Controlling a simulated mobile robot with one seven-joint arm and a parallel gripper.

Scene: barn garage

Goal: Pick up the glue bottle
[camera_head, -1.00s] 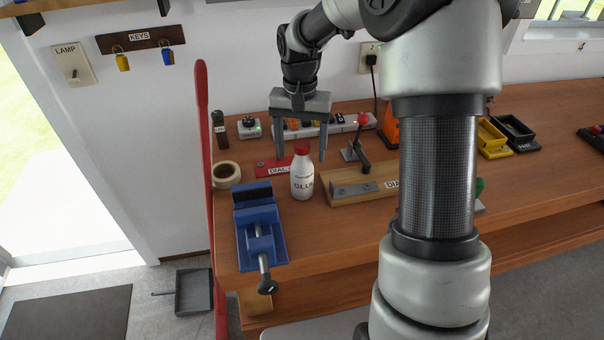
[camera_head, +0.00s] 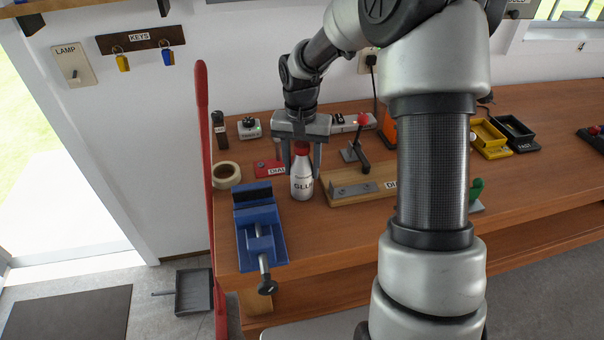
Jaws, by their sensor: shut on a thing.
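The glue bottle (camera_head: 302,183) is white with a red cap and the word GLUE on its front. It stands upright on the wooden workbench, just right of the blue vise. My gripper (camera_head: 302,168) points down over it, one finger on each side of the bottle's upper part. The gripper is shut on the bottle. The gripper body hides part of the things behind it.
The blue vise (camera_head: 259,231) stands close on the left, a tape roll (camera_head: 227,174) behind it. A wooden board with a grey plate (camera_head: 354,189) lies close on the right. A lever with a red knob (camera_head: 361,120) stands behind.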

